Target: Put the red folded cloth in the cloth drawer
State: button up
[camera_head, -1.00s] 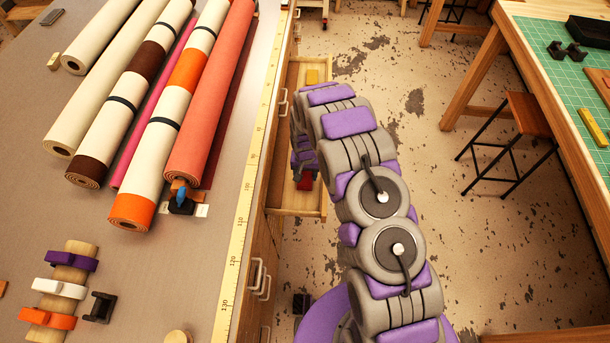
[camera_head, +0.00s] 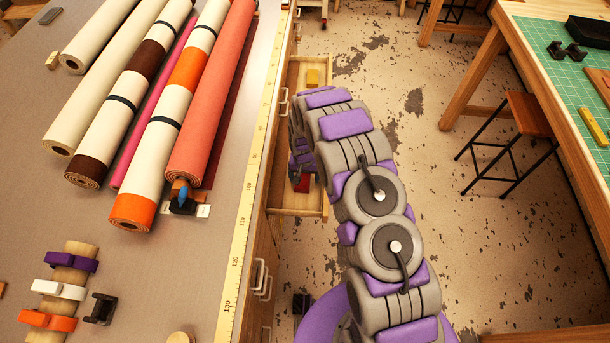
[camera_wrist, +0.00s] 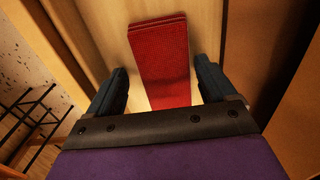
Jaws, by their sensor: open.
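The red folded cloth (camera_wrist: 160,62) lies flat in the open wooden drawer, on the drawer's bare floor (camera_wrist: 108,22) in the wrist view. A small red part of the cloth (camera_head: 303,184) shows below my gripper in the head view. The drawer (camera_head: 314,202) is pulled out from the workbench. My gripper (camera_wrist: 162,80) is open, with one dark finger on each side of the cloth and gaps between fingers and cloth. The cloth's near end is hidden behind my gripper's body. Whether the cloth touches the drawer floor throughout cannot be seen.
A yellow object (camera_head: 312,77) sits in the drawer's far end. The workbench (camera_head: 190,270) on the left holds several long rolls and a yellow measuring strip (camera_head: 240,235) along its edge. A stool (camera_head: 527,115) and a table with a green mat (camera_head: 560,75) stand right, beyond open floor.

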jog(key=shift+a+r, duration=0.15)
jog(key=shift+r, duration=0.5)
notch_tip(320, 180, up, 10)
jog(key=p, duration=0.2)
notch_tip(320, 180, up, 15)
send_over(305, 177)
jog(key=s+d, duration=0.6)
jog(key=s+d+r, duration=0.5)
jog(key=s+r, duration=0.3)
jog(key=r, duration=0.1)
jog(key=s+d+r, duration=0.1)
jog(key=s+r, duration=0.2)
jog(key=s, duration=0.5)
jog(key=s+d+r+g, duration=0.1)
jog(key=s+d+r, duration=0.1)
jog(key=s, duration=0.7)
jog(key=s+d+r, duration=0.2)
jog(key=s+r, duration=0.1)
jog(key=s, duration=0.6)
jog(key=shift+r+n+g, duration=0.3)
jog(key=shift+r+g, duration=0.1)
